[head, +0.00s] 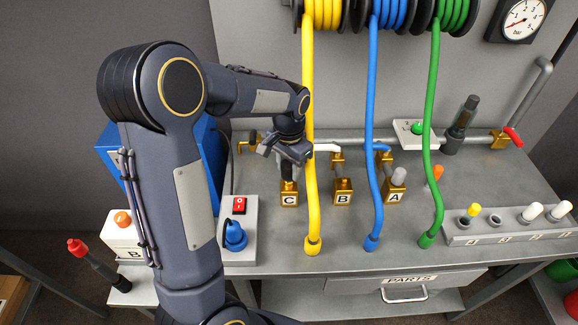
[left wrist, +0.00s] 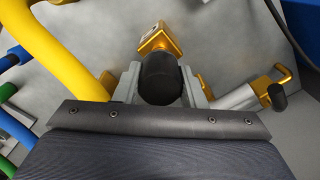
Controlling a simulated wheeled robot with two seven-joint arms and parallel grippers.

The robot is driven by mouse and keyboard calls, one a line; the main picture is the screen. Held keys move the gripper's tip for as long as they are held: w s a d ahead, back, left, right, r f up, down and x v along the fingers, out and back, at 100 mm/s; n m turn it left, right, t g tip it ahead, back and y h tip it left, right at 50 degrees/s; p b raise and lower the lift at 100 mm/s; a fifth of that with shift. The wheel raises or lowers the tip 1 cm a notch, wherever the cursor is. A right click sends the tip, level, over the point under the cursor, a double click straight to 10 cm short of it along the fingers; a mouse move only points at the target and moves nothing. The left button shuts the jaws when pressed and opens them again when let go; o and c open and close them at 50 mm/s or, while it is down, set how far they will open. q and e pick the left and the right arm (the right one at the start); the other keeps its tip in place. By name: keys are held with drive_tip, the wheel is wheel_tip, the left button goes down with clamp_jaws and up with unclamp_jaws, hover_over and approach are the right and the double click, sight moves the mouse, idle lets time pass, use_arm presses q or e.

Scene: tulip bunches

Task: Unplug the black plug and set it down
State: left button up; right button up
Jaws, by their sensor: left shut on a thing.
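The black plug (head: 288,187) stands upright at the brass block labelled C (head: 289,200) on the grey bench. In the left wrist view the black plug (left wrist: 160,78) is between my two fingers, with the brass block (left wrist: 157,41) just beyond it. My left gripper (head: 287,166) is shut on the plug from above; it also shows in the left wrist view (left wrist: 161,86). The plug's lower end meets the block in the head view; how deep it sits cannot be told. My right gripper is not in view.
A yellow hose (head: 310,150) hangs close to the right of my gripper. Brass blocks B (head: 343,191) and A (head: 393,191) stand further right, beside blue (head: 372,150) and green (head: 433,150) hoses. A socket rack (head: 510,229) is at right. A switch box (head: 240,210) is at left.

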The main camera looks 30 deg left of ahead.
sight(290, 164)
use_arm(q)
drive_tip(key=shift+r+p, duration=1.3)
drive_tip(key=shift+r, duration=0.55)
drive_tip(key=shift+d+f, duration=0.1)
